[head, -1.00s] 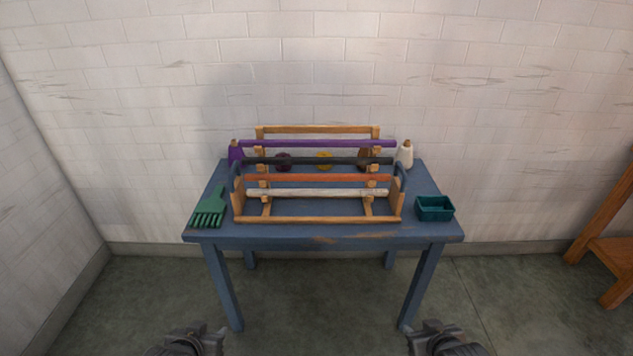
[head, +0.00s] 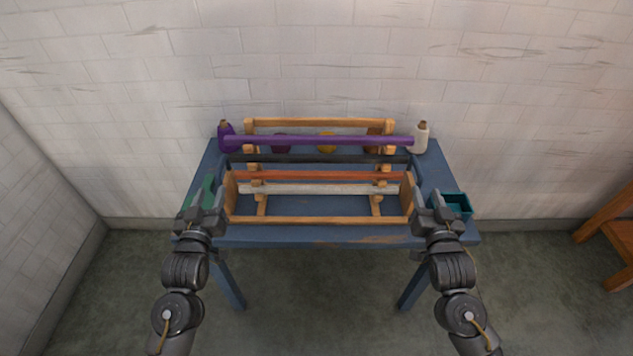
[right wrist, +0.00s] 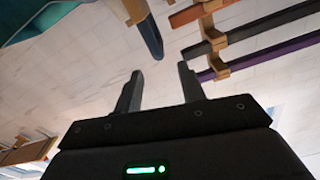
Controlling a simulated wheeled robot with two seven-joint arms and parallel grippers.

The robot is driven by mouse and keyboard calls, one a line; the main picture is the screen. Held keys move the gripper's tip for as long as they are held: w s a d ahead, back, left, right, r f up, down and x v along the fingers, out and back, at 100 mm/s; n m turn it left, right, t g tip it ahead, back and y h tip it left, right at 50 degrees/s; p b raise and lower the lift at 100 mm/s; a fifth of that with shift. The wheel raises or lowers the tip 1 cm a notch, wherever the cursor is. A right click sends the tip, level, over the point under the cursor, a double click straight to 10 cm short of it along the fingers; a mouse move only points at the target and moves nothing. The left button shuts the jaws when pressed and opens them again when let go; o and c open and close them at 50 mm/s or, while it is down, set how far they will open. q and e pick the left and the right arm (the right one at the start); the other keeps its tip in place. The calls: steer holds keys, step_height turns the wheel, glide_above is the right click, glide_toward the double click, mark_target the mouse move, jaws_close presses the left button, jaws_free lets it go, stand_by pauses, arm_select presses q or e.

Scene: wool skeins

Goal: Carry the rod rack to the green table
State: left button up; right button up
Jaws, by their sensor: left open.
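The rod rack (head: 320,220) is a wooden frame on the blue table, with purple, black, orange and white rods lying across it. A dark blue handle stands at each end; the right handle (right wrist: 150,37) shows just beyond the fingertips in the right wrist view. My left gripper (head: 214,197) is open beside the rack's left end. My right gripper (head: 422,196) is beside the right end; its fingers are apart and empty in the right wrist view (right wrist: 160,75). No green table is in view.
The blue table (head: 320,235) stands against a white brick wall. A green comb-like tool (head: 205,187) is partly hidden by my left gripper. A teal bin (head: 459,203) is close to my right gripper. Purple (head: 226,138) and white (head: 420,138) cones stand behind. Wooden furniture (head: 605,215) is at right.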

mark_target(219, 173)
arm_select(q)
steer(key=shift+w+d+f, duration=0.1)
steer(key=shift+w+d, duration=0.05)
steer(key=shift+w, duration=0.1)
arm_select(e)
steer(key=shift+w+d+f, duration=0.15)
arm_select(q)
steer(key=shift+w, duration=0.45)
arm_select(e)
steer(key=shift+w, duration=0.5)
arm_select(q)
steer(key=w, duration=0.9)
steer(key=shift+w, duration=0.35)
arm_select(e)
steer(key=w, duration=0.9)
steer(key=shift+w, duration=0.4)
arm_select(q)
steer(key=shift+c, duration=0.3)
arm_select(e)
steer(key=shift+c, duration=0.3)
arm_select(q)
jaws_close()
arm_select(e)
jaws_close()
